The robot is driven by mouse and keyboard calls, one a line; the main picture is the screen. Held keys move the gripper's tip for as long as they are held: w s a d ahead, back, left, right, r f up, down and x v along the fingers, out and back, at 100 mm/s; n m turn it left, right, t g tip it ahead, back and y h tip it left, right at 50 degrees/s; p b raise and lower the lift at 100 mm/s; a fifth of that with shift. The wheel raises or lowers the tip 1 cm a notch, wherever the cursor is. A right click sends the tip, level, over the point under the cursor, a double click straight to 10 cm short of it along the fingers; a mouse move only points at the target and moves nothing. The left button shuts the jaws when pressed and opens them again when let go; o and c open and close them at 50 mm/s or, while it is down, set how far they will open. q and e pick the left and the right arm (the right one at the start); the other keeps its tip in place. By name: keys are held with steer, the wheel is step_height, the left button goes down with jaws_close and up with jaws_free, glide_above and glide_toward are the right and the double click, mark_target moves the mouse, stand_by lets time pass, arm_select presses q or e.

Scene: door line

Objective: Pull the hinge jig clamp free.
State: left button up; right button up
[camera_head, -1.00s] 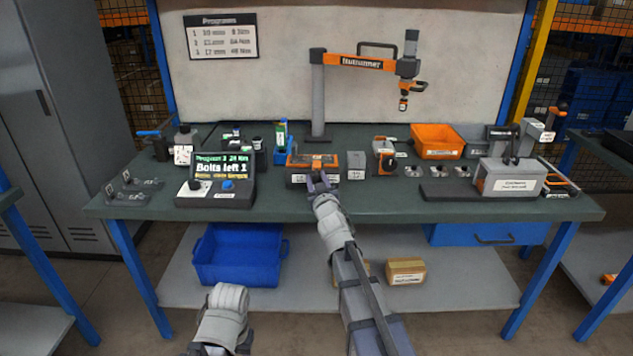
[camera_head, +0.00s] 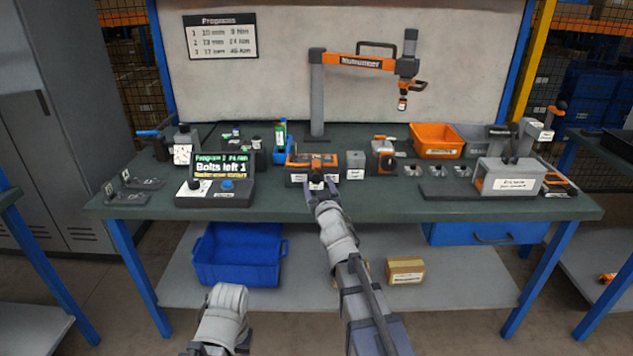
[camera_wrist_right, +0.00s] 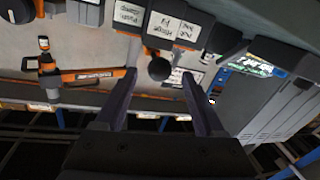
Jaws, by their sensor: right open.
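The hinge jig (camera_head: 325,160) is a dark and orange fixture with a white front label, at the middle front of the green bench. In the right wrist view its labelled block (camera_wrist_right: 175,25) is at the top, and a round black clamp knob (camera_wrist_right: 159,69) sticks out towards me. My right gripper (camera_head: 318,188) is open just in front of the jig. In the right wrist view the knob lies between the lines of the open fingers (camera_wrist_right: 160,82), near their tips; I cannot tell whether they touch it.
A grey block (camera_head: 355,165) stands right of the jig. A control box (camera_head: 222,180) reading "Bolts left 1" stands left. Further right are an orange bin (camera_head: 437,141) and a grey labelled fixture (camera_head: 510,180). A screwdriver hangs from an arm (camera_head: 360,61) above.

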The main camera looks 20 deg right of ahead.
steer(key=s, duration=0.4)
steer(key=shift+s+a, duration=0.2)
steer(key=shift+s, duration=0.15)
steer(key=s+a+f+g+p, duration=0.3)
steer(key=s+a+g+p, duration=0.65)
steer(key=p, duration=0.35)
steer(key=s+a+r+n+g+p, duration=0.1)
steer(key=s+a+g+p, duration=0.2)
steer(key=s, duration=0.7)
steer(key=s+a+r+n+g+p, duration=0.1)
steer(key=s+a+g+p, duration=0.3)
steer(key=s, duration=0.6)
steer(key=shift+n+g+p, duration=0.3)
steer(key=shift+g+p, duration=0.1)
steer(key=shift+g, duration=0.45)
